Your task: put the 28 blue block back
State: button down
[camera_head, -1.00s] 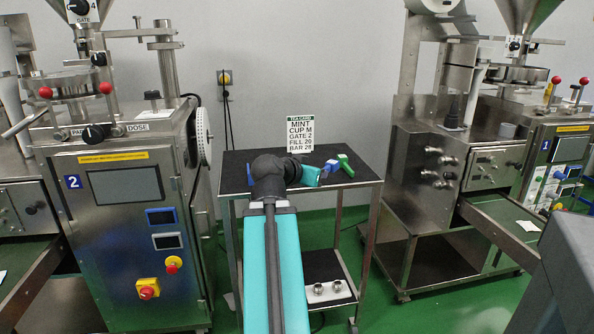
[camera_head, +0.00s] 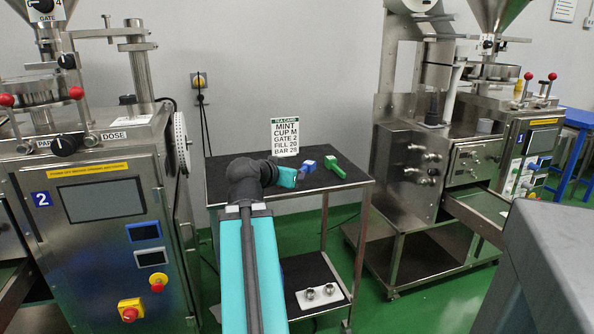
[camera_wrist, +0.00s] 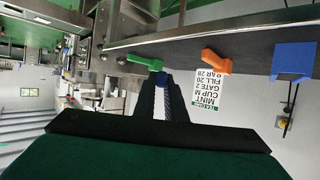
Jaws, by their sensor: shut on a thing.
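I cannot tell whether the block touches the cart top. Its number is not readable. A green block (camera_head: 333,166) lies just right of it. The tea card (camera_head: 285,137) at the back of the cart reads MINT, CUP M, GATE 2, FILL 20, BAR 28.
Machine 2 (camera_head: 95,240) stands left and machine 1 (camera_head: 400,175) right. The cart's lower shelf holds small metal parts (camera_head: 318,293). Green floor lies between cart and machines.

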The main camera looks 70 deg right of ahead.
jog(key=shift+w+d+p, duration=0.3)
jog(key=shift+d+p, duration=0.2)
jog(key=shift+d, duration=0.1)
jog(key=shift+w+d+p, duration=0.3)
jog(key=shift+d+p, duration=0.15)
jog(key=shift+d, duration=0.15)
jog(key=d+p, duration=0.1)
jog(key=p, duration=0.5)
jog(key=shift+w+d+p, duration=0.15)
jog(key=shift+d+p, duration=0.05)
jog(key=shift+p, duration=0.2)
jog(key=p, duration=0.5)
jog(key=shift+w+d, duration=0.15)
jog(key=shift+d, duration=0.15)
jog(key=p, duration=0.5)
jog(key=shift+w+f+p, duration=0.1)
jog(key=shift+f+p, duration=0.1)
jog(key=shift+p, duration=0.1)
jog(key=shift+w+d+f, duration=0.15)
jog(key=shift+d, duration=0.25)
jog(key=shift+w+d+f+p, duration=0.15)
jog(key=shift+w+d+p, duration=0.3)
jog(key=shift+d, duration=0.95)
jog(key=shift+w+d+f+p, duration=0.15)
jog(key=shift+w+d, duration=0.45)
jog(key=shift+d, duration=0.8)
jog(key=shift+w+d+f+p, duration=0.2)
jog(key=shift+w+d, duration=0.35)
jog(key=shift+d, duration=0.85)
jog(key=shift+d, duration=0.1)
